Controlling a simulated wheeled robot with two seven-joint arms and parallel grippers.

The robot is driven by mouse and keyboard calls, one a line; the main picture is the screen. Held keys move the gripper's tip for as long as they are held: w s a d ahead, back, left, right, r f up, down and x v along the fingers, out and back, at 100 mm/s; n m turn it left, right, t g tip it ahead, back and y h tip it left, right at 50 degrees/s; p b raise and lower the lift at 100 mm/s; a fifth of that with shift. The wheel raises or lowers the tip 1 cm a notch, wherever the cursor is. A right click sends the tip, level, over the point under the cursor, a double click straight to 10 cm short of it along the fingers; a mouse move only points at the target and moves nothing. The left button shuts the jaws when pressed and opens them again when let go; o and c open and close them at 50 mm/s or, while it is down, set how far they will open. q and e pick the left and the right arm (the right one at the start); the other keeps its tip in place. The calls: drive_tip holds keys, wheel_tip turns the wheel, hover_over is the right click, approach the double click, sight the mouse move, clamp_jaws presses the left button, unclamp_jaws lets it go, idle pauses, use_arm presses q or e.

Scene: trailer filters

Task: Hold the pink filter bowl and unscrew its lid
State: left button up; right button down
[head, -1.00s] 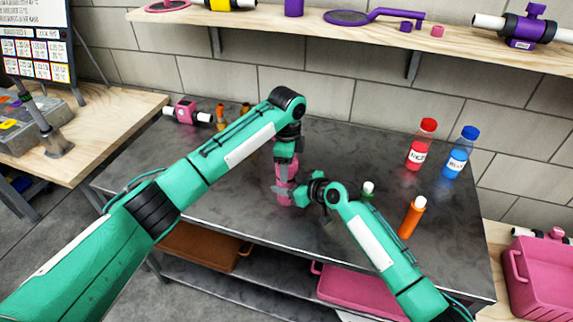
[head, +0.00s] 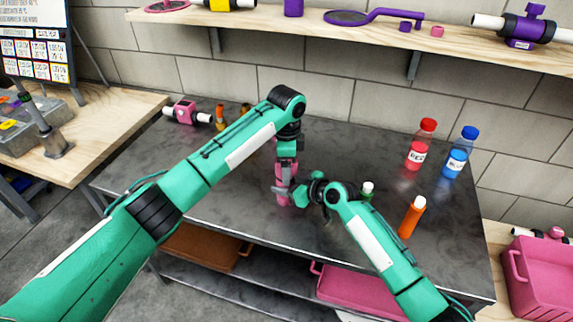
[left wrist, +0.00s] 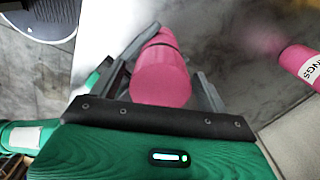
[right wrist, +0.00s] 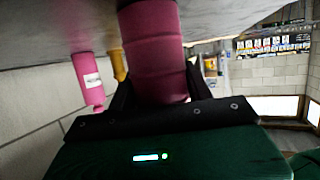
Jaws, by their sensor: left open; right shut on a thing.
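The pink filter bowl (head: 283,199) stands upright on the dark metal table, partly hidden by my grippers in the head view. My right gripper (head: 284,189) comes from the right side and is shut on the bowl low down. The right wrist view shows the pink body (right wrist: 155,45) between its fingers. My left gripper (head: 285,170) points down over the top of the filter. In the left wrist view the round pink lid end (left wrist: 160,78) lies between its open fingers. I cannot tell whether either finger touches it.
A pink labelled bottle (left wrist: 299,62) stands close by. A pink valve-like part (head: 186,112) lies at the back left.

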use_arm(q)
wheel_tip(320, 180, up, 4)
drive_tip(key=shift+r, duration=0.1)
drive_tip(key=shift+c, duration=0.5)
drive_tip(key=m, duration=0.2)
drive_tip(key=r+m, duration=0.1)
drive_tip(key=m, duration=0.3)
drive_tip(key=shift+r, duration=0.4)
drive_tip(key=m, duration=0.2)
drive_tip(key=r+m, duration=0.1)
drive_tip(key=m, duration=0.3)
drive_tip(key=shift+r, duration=0.3)
drive_tip(key=shift+m, duration=0.3)
drive_tip(key=shift+f, duration=4)
drive_tip(key=c, duration=1)
drive_tip(key=n, duration=0.6)
drive_tip(key=shift+n, duration=0.4)
drive_tip(key=n, duration=0.6)
drive_tip(key=shift+n, duration=0.4)
